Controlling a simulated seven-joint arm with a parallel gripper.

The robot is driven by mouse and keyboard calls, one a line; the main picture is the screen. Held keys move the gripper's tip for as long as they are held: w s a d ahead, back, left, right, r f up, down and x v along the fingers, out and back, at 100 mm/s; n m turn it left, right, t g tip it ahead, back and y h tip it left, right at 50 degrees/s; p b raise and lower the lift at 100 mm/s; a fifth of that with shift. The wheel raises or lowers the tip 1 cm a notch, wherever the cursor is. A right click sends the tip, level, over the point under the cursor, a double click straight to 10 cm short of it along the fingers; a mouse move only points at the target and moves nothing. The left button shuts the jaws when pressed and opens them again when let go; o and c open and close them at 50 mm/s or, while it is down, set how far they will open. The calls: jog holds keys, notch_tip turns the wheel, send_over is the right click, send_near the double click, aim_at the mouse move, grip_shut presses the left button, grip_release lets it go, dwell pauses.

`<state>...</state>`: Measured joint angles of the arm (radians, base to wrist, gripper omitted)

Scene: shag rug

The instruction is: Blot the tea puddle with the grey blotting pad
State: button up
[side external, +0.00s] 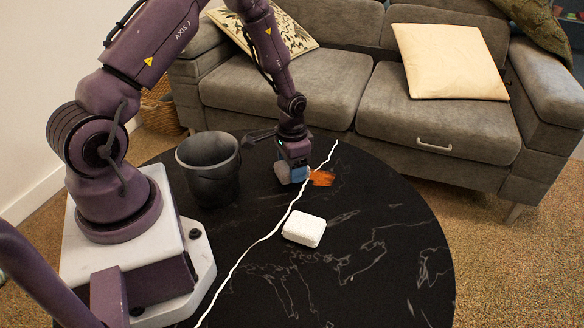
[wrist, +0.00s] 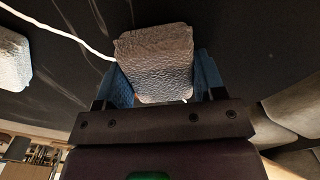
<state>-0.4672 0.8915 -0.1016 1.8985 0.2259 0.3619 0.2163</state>
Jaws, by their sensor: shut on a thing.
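The grey blotting pad (side external: 283,173) is in my gripper (side external: 293,177), low over the black table in the side view. In the wrist view the pad (wrist: 155,62) is a pale grey, rough-textured block between the two blue fingers of my gripper (wrist: 162,78), which is shut on it. The tea puddle (side external: 322,178) is an orange-brown patch on the table just right of my gripper. I cannot tell whether the pad touches the table. The puddle does not show in the wrist view.
A white block (side external: 304,229) lies nearer the front; it also shows in the wrist view (wrist: 12,58). A dark grey bucket (side external: 209,168) stands left of my gripper. The table's right side is clear. A sofa (side external: 440,115) stands behind.

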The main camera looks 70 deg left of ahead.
aim_at(320, 179)
jog(key=shift+r, duration=3.05)
jog(key=shift+d+f, duration=0.1)
jog(key=shift+d, duration=0.1)
jog(key=w+d+m, duration=0.1)
jog(key=m, duration=0.1)
jog(key=w+d+m, duration=0.1)
jog(key=w+m, duration=0.1)
jog(key=w+d+m, duration=0.1)
jog(key=w, duration=0.1)
jog(key=shift+w+f+m, duration=0.1)
jog(key=shift+w+m, duration=0.05)
jog(key=shift+m, duration=0.25)
jog(key=shift+w+m, duration=0.35)
jog(key=shift+m, duration=0.35)
jog(key=shift+w+f+m, duration=0.1)
jog(key=shift+f+m, duration=0.15)
jog(key=shift+m, duration=0.75)
jog(key=shift+f, duration=2.55)
jog(key=shift+f, duration=0.6)
